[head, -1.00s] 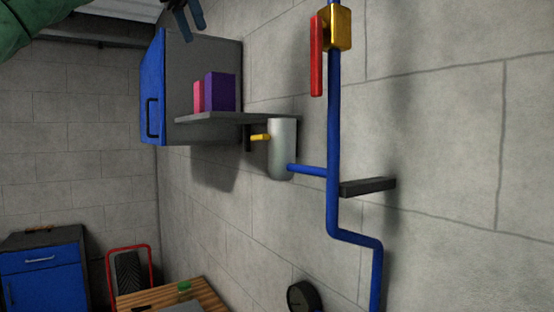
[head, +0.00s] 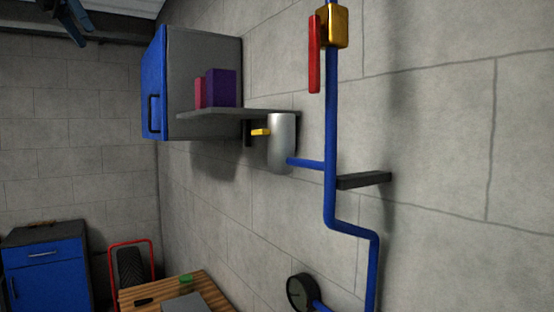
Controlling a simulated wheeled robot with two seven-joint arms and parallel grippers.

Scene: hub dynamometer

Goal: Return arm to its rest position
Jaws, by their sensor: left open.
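My left gripper (head: 76,32) shows at the top left edge of the head view, dark blue and only partly in frame. Its fingers are open and hold nothing. It hangs left of the blue and grey wall cabinet (head: 200,75), apart from it in the picture. My right gripper is not in view.
A blue pipe (head: 331,130) with a yellow valve body (head: 332,27) and red lever (head: 314,55) runs down the wall. A shelf (head: 240,112) carries pink and purple boxes (head: 221,87). Below are a wooden table (head: 190,287), a gauge (head: 301,292) and a blue drawer cabinet (head: 47,280).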

